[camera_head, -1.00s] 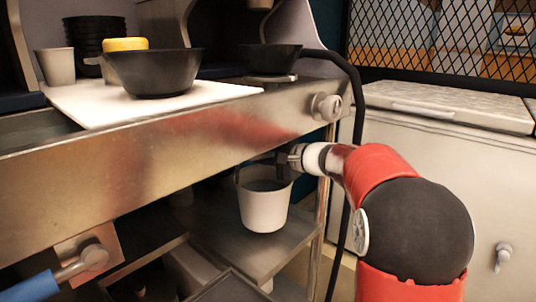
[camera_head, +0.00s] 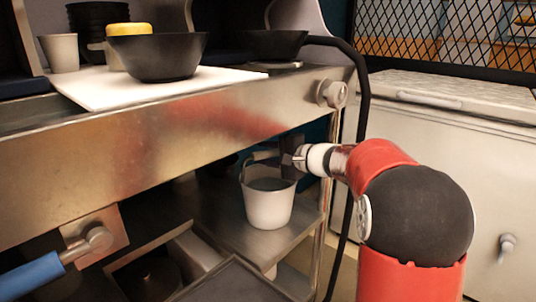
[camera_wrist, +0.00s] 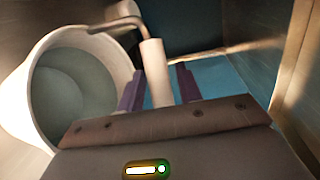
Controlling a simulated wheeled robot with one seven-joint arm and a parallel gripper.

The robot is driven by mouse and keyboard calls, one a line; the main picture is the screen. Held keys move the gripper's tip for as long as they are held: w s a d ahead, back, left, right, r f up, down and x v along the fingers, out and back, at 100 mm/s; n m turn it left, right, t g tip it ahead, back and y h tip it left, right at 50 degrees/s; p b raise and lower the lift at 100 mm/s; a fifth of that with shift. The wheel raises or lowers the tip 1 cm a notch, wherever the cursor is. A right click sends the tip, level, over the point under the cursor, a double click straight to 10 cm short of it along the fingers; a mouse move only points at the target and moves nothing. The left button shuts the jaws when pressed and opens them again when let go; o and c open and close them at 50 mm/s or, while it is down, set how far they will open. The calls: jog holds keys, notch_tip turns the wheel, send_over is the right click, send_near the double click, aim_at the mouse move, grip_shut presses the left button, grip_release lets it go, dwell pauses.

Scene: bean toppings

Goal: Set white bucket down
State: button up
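The white bucket (camera_head: 268,208) stands upright on the metal shelf (camera_head: 235,232) under the counter, its base apparently resting on the shelf. It looks empty. Its wire handle with a pale cylindrical grip (camera_head: 264,155) is raised above the rim. My gripper (camera_head: 286,163) is at the handle, on the right of the bucket. In the wrist view, the bucket (camera_wrist: 40,100) is at the left and the handle grip (camera_wrist: 155,75) lies between my two purple fingers (camera_wrist: 160,88). The fingers are apart, with a gap visible beside the grip, so my gripper looks open around it.
The metal counter front (camera_head: 150,145) overhangs the shelf close above my gripper. Black bowls (camera_head: 160,57), a white cup (camera_head: 60,52) and a white board (camera_head: 100,90) are on top. A black hose (camera_head: 360,120) and the shelf post are near my arm.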

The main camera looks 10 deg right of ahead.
jog(key=shift+o, duration=0.5)
jog(key=shift+r+p, duration=0.25)
jog(key=shift+p, duration=0.05)
jog(key=b+v, duration=0.1)
jog(key=v, duration=1.1)
jog(key=s+a+f+n+g+h, duration=0.3)
jog(key=s+a+f+n+g, duration=0.25)
jog(key=s+a, duration=0.65)
jog(key=s+d+f+n+h, duration=0.1)
jog(key=s+f+h, duration=0.1)
jog(key=s, duration=0.3)
jog(key=s+d+f+n+h, duration=0.1)
jog(key=s+f+n+h, duration=0.1)
jog(key=s, duration=0.4)
jog(key=s+d+f+n+g+h, duration=0.1)
jog(key=s+f+n+h, duration=0.1)
jog(key=s+f, duration=0.2)
jog(key=shift+s+d+f+h, duration=0.15)
jog(key=shift+s+f+h, duration=0.05)
jog(key=shift+s, duration=0.2)
jog(key=shift+s+d+f+h, duration=0.15)
jog(key=shift+s+d+h, duration=0.05)
jog(key=shift+s, duration=0.2)
jog(key=shift+s+d+f+h, duration=0.15)
jog(key=shift+s+d+h, duration=0.1)
jog(key=shift+d+h, duration=0.1)
